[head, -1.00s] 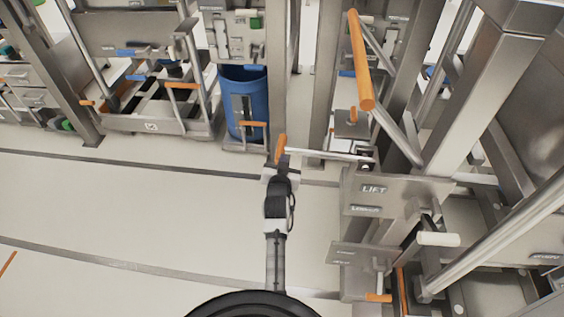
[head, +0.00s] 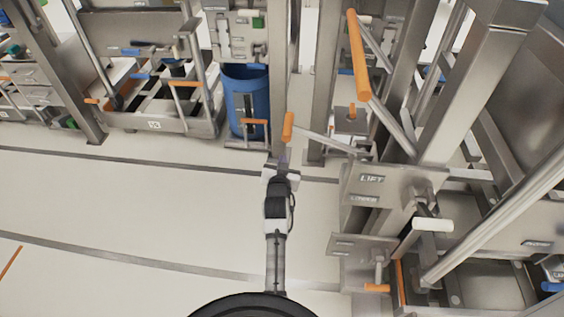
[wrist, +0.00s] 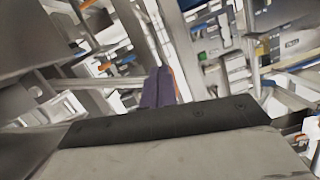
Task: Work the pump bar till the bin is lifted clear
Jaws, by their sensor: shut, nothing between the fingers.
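A blue bin (head: 246,92) stands upright at the back. A grey steel tub (head: 525,70) is at the right; I cannot tell which one the lift carries.
A larger orange bar (head: 358,55) slants above the lift unit. A white-tipped lever (head: 432,224) and a small orange handle (head: 377,288) stick out on its near side. A steel cart (head: 155,126) stands at the back left. The pale floor (head: 130,205) on the left is clear.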

